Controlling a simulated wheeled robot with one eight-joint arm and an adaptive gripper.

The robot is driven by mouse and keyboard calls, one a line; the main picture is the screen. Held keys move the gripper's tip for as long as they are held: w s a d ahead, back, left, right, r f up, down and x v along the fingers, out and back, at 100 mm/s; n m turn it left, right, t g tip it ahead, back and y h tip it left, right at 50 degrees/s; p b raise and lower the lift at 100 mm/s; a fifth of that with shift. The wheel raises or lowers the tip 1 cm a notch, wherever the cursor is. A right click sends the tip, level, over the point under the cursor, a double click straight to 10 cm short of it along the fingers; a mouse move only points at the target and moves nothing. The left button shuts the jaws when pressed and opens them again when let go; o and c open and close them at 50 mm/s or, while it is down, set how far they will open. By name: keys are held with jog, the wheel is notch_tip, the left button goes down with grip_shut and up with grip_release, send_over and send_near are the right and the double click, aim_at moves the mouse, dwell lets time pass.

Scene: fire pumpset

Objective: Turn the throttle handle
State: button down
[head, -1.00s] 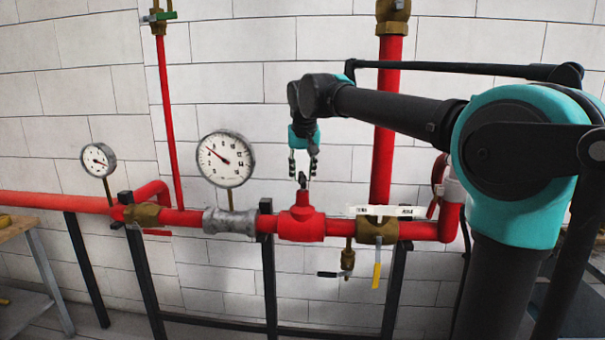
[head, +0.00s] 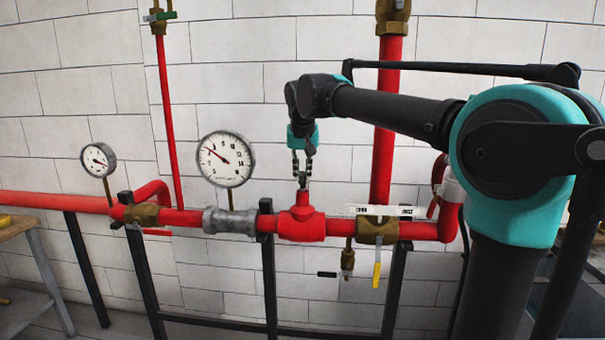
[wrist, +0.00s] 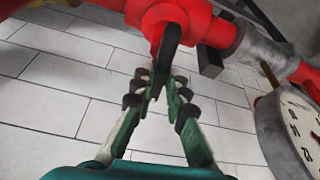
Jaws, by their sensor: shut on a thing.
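The throttle handle is a small dark lever (wrist: 167,50) standing on top of the red valve body (head: 301,222) in the red horizontal pipe. In the head view my gripper (head: 303,178) hangs down over the valve with its fingertips at the handle. In the wrist view my gripper (wrist: 160,92) has its fingers on both sides of the dark lever's end and is shut on it. The fingers hide part of the handle in the head view.
A large gauge (head: 225,159) stands left of my gripper and a small gauge (head: 98,160) farther left. A thick red vertical pipe (head: 384,140) rises to the right. A brass valve with a yellow lever (head: 377,270) sits right of the red valve. A white tiled wall is behind.

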jog(key=c, duration=1.5)
grip_release()
jog(key=shift+c, duration=0.2)
jog(key=v, duration=1.2)
jog(key=shift+s, duration=0.1)
